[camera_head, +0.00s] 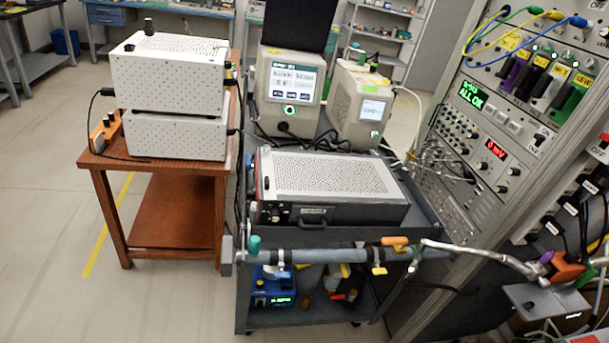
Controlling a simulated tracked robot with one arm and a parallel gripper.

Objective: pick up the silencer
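No part is clearly marked as the silencer, and I cannot tell for sure which one it is. A small teal cap-like part (254,244) sits at the left end of the grey pipe (330,257) along the cart's front. My gripper is not in view, so its opening and contents do not show.
The boxes stand on a wooden table (165,178). A grey cart (425,212) carries a flat perforated instrument (325,172) and two display units (291,88) (362,103). A tall instrument rack (475,150) with cables stands at right.

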